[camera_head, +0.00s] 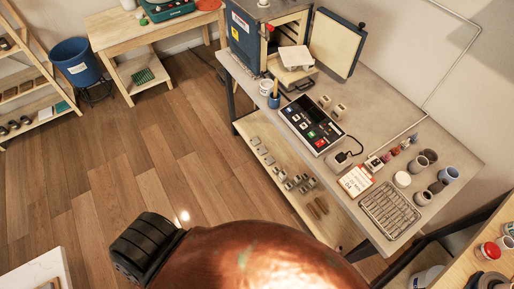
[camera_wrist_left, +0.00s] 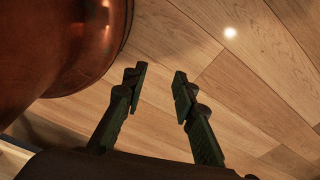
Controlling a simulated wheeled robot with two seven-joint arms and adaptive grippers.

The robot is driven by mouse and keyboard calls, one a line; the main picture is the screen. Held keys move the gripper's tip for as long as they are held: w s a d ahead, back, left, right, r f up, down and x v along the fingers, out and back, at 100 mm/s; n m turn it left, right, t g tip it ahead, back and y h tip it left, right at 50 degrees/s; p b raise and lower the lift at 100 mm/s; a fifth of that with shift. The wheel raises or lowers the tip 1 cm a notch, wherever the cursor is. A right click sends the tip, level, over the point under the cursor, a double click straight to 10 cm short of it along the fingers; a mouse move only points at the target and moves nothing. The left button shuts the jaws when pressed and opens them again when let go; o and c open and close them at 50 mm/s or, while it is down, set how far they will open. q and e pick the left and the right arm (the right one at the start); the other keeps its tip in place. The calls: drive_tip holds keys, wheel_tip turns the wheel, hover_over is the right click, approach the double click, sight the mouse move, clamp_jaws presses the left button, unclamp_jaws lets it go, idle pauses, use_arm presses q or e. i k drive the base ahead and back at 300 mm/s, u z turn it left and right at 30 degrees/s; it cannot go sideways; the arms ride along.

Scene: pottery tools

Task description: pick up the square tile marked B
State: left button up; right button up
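I cannot make out a letter B on anything in view. Two small pale blocks (camera_head: 332,106) stand on the grey workbench beside the control panel, too small to read. Several small grey square pieces (camera_head: 262,151) lie on the wooden shelf under the bench, with no mark legible. My left gripper (camera_wrist_left: 158,77) shows in the left wrist view with its two dark fingers apart and only wooden floor beyond them. It is empty and far from these pieces. My right gripper is not in view.
The grey workbench (camera_head: 462,150) carries a kiln (camera_head: 262,45) with its door open, a control panel (camera_head: 311,124), a wire rack (camera_head: 390,210) and several cups. A large copper rounded surface (camera_head: 240,262) fills the bottom foreground. The wooden floor (camera_head: 130,165) left of the bench is clear.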

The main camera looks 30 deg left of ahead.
sight(262, 150)
drive_tip(key=u, duration=0.55)
drive_tip(key=i, duration=0.9)
drive_tip(key=u, duration=0.55)
